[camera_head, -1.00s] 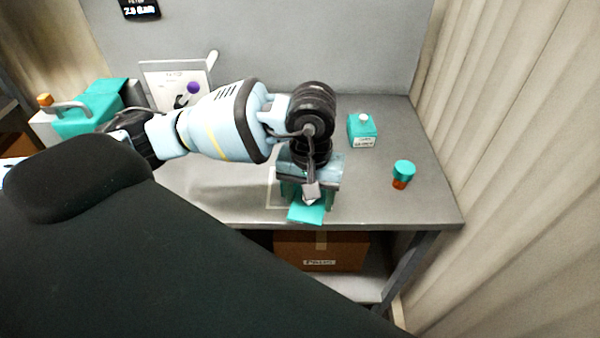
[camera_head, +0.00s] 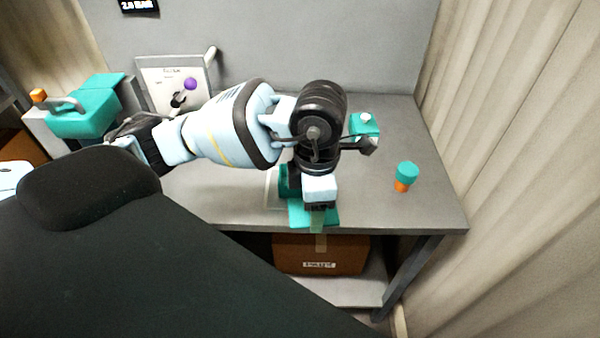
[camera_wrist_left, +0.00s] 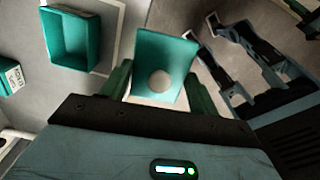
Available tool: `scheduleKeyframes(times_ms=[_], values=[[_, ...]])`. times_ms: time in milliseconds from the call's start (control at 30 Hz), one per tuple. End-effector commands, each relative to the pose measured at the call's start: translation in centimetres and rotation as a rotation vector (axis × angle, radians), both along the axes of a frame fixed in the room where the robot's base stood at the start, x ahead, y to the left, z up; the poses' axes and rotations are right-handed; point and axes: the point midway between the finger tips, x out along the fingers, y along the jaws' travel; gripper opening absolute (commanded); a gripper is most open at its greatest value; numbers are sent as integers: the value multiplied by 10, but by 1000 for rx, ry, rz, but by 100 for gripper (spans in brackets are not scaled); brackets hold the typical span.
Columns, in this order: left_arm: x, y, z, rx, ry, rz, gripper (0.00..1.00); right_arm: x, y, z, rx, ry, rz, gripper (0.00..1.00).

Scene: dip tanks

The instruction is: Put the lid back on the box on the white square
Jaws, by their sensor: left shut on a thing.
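An open teal box (camera_wrist_left: 72,45) stands inside a white square outline (camera_wrist_left: 112,38) in the left wrist view, its inside empty. In the head view the white outline (camera_head: 270,190) shows only partly, and my arm hides most of the box. My left gripper (camera_wrist_left: 160,86) is shut on the teal lid (camera_wrist_left: 165,55), whose round pale knob lies between the fingers. In the head view the lid (camera_head: 328,219) is below my left gripper (camera_head: 318,207) near the table's front edge, to the right of the outline. The lid is apart from the box.
A closed teal box with a white knob (camera_head: 366,122) stands at the back right. A teal-capped orange bottle (camera_head: 406,173) is at the right. A teal container with a grey handle (camera_head: 85,112) and a sign (camera_head: 172,85) stand left. A cardboard box (camera_head: 318,255) is underneath.

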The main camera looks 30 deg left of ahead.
Motion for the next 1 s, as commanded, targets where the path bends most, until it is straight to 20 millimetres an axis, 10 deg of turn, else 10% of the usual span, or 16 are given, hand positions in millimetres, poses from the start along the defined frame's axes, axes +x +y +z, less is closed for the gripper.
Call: scheduleKeyframes(times_ms=[600,1000], values=[[-2,-9,0,7,-2,1156,39,-13,2,-15,4,38,-2,36],[-2,-10,2,7,-5,1473,39,-15,3,-17,7,42,-2,36]])
